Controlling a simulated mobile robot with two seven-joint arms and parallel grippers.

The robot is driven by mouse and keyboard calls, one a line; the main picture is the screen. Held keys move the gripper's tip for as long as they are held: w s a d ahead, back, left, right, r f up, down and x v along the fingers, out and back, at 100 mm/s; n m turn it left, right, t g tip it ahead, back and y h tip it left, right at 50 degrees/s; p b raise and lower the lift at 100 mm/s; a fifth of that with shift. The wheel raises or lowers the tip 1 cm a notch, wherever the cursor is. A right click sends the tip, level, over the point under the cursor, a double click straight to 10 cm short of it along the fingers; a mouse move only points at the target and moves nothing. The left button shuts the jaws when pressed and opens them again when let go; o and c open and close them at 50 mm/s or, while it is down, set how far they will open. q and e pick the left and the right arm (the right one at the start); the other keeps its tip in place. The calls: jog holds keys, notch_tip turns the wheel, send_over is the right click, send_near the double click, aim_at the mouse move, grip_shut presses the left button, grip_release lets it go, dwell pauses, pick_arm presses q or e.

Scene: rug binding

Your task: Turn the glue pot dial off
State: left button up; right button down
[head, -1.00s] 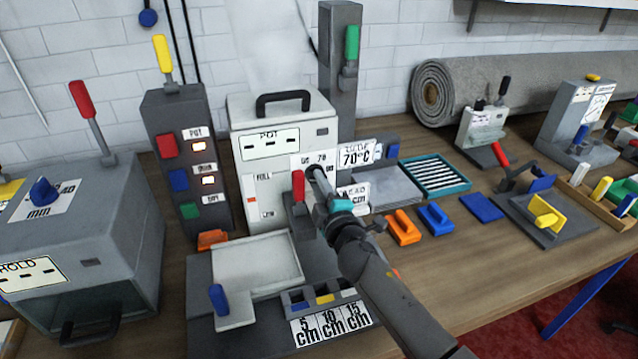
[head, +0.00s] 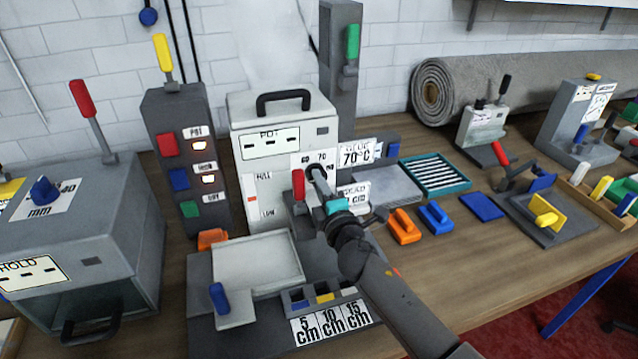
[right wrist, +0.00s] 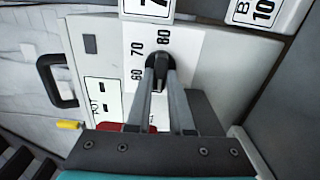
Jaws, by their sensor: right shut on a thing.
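The glue pot (head: 280,105) is a pale grey box with a black top handle and a "POT" label, standing at the back middle of the bench. Its black dial (right wrist: 163,61) sits on a white scale plate (right wrist: 186,45) marked 60, 70 and 80 in the right wrist view. My right gripper (head: 318,175) reaches the pot's front. In the right wrist view its fingers (right wrist: 160,80) are shut on the dial, one on each side. The fingers partly cover the dial, so its exact setting cannot be told. My left gripper is out of view.
A red-handled lever (head: 298,186) stands just left of my gripper. A "70°C" card (head: 356,154) is close on the right. A dark switch tower (head: 186,160) stands left of the pot. Orange and blue clamps (head: 403,227) lie on the bench to the right.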

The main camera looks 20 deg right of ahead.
jog(key=c, duration=0.8)
grip_release()
jog(key=shift+s, duration=0.15)
jog(key=s, duration=1.5)
jog(key=shift+d, duration=0.3)
